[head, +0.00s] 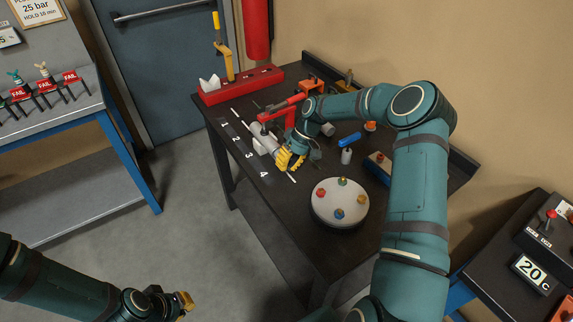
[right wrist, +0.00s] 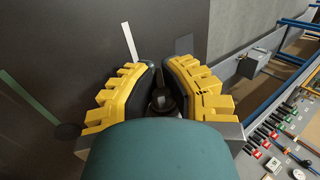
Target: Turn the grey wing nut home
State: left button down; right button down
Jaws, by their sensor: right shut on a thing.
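My right gripper (head: 289,160) has its yellow fingers at the lower end of a light grey cylindrical fitting (head: 264,139) on the dark workbench. In the right wrist view the gripper (right wrist: 181,75) is shut on a small dark grey piece (right wrist: 183,73), which I take to be the grey wing nut. The black finger pads cover most of it, so its wings and how far it is turned are hidden. My left gripper (head: 185,301) is low at the bottom left, away from the bench, and its finger gap is unclear.
A round grey plate (head: 322,212) with red, green, yellow and blue knobs sits at the bench front. A red clamp (head: 291,101) stands close behind the fitting. A red rack (head: 243,85) is at the back left. A numbered strip (head: 227,130) lies left of the fitting.

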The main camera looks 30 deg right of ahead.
jog(key=shift+w+r, duration=0.1)
dwell(0.8)
jog(key=c, duration=0.9)
grip_release()
jog(key=v, duration=1.2)
jog(key=shift+o, duration=0.2)
